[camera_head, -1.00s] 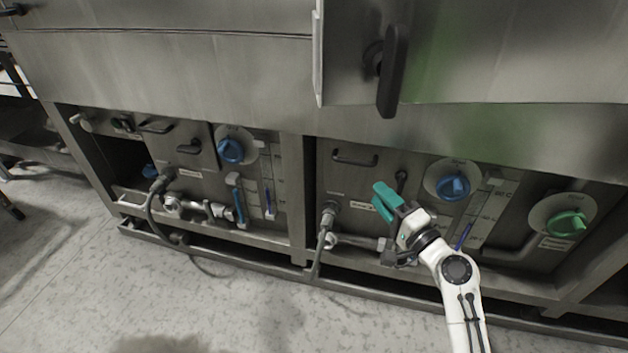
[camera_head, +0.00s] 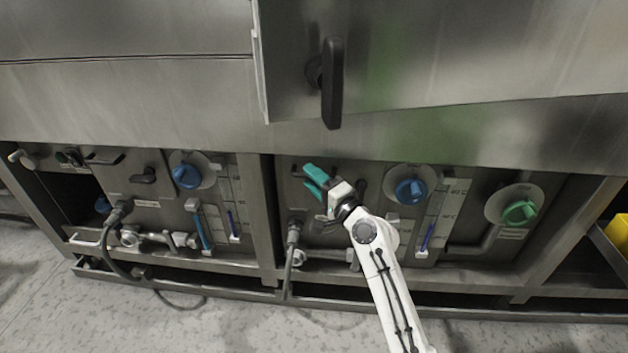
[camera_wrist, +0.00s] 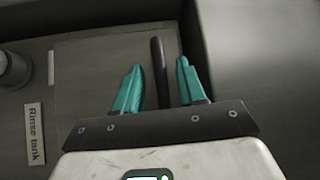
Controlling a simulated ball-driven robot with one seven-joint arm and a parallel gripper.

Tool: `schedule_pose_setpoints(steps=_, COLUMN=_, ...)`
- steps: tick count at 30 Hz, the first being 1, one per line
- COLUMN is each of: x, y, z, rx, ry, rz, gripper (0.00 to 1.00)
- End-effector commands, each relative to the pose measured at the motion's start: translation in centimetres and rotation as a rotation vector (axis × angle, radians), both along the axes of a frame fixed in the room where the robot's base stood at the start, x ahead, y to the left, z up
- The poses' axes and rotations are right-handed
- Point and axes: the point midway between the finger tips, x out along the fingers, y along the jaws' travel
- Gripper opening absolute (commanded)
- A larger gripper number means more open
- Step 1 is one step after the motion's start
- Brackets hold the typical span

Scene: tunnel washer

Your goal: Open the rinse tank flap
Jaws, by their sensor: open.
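The rinse tank flap (camera_wrist: 90,75) is a grey metal panel in the wrist view and looks shut. Its "Rinse tank" label (camera_wrist: 35,133) is to the left. A dark bar handle (camera_wrist: 160,75) stands between the two teal fingers of my gripper (camera_wrist: 160,64), with a gap showing on each side. In the head view my gripper (camera_head: 315,180) is in front of the upper part of the right-hand bay and hides most of the flap and its handle. The fingers are open. I cannot tell how deep the handle sits between them.
A blue knob (camera_head: 410,191) and a green knob (camera_head: 519,213) are right of my gripper. A hose (camera_head: 290,255) and pipework lie below. A large black door handle (camera_head: 332,85) is above. The floor (camera_head: 240,325) in front is clear.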

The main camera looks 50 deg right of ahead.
Motion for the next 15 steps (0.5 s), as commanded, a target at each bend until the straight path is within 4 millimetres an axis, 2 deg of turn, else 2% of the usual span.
schedule_pose_setpoints(steps=5, x=0.0, y=0.01, z=0.02, rx=0.0, ry=0.0, rz=0.0, gripper=0.4)
schedule_pose_setpoints(steps=15, x=-0.03, y=0.0, z=0.02, rx=0.0, ry=0.0, rz=0.0, gripper=0.09)
